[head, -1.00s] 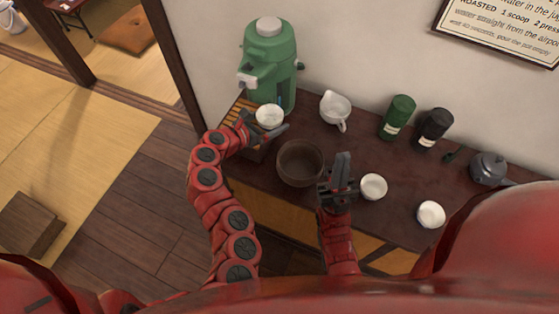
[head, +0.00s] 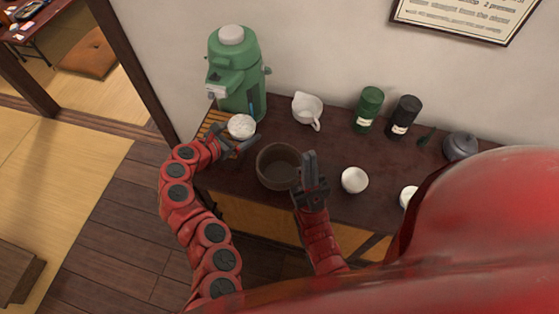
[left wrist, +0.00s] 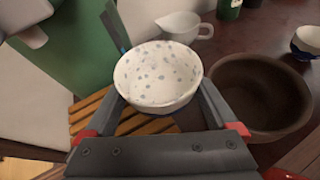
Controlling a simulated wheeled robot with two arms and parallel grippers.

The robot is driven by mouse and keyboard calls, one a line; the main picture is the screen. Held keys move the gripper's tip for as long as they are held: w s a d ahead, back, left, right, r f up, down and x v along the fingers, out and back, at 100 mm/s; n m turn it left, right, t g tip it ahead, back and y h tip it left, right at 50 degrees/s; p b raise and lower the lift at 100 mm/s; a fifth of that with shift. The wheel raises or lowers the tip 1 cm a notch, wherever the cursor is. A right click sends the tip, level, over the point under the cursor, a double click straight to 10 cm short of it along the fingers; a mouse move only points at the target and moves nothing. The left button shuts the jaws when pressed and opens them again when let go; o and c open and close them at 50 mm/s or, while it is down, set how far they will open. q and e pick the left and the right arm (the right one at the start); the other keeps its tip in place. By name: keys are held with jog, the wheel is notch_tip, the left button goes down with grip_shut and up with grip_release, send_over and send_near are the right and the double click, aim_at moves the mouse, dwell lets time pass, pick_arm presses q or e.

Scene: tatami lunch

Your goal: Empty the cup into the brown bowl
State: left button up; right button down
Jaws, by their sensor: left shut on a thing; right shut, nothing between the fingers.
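The cup (head: 241,126) is white with blue dots, roughly upright, in front of the green airpot; it also shows in the left wrist view (left wrist: 158,80). My left gripper (head: 236,138) is shut on it, one finger on each side. The bowl looks empty. My right gripper (head: 309,156) is shut and empty, at the bowl's right edge, covering part of its rim.
The green airpot (head: 240,75) stands behind the cup, by a slatted wooden rack (head: 211,122). A white spouted pitcher (head: 307,108) stands behind the bowl. A white cup (head: 354,180) is right of my right gripper. Green (head: 369,108) and black (head: 404,116) canisters stand at the back.

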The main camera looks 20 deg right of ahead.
pick_arm(q)
jog(key=shift+s+d+r, duration=0.15)
jog(key=shift+s+d, duration=0.05)
jog(key=shift+s+d+f+m+t+y+b, duration=0.4)
jog(key=shift+s+d+f+m+t+b, duration=0.15)
jog(key=shift+m, duration=0.25)
jog(key=shift+s+r+m+t, duration=0.25)
jog(key=shift+r+m, duration=0.05)
jog(key=shift+r, duration=0.05)
jog(key=shift+s+d+r+m+t+y, duration=0.25)
jog(key=shift+s+d+m+t+y, duration=0.05)
jog(key=shift+s+m+y, duration=0.1)
jog(key=shift+s+d+r, duration=0.1)
jog(key=shift+s+d+r+m+t, duration=0.3)
jog(key=shift+s+m, duration=0.1)
jog(key=shift+m, duration=0.2)
jog(key=shift+s, duration=0.1)
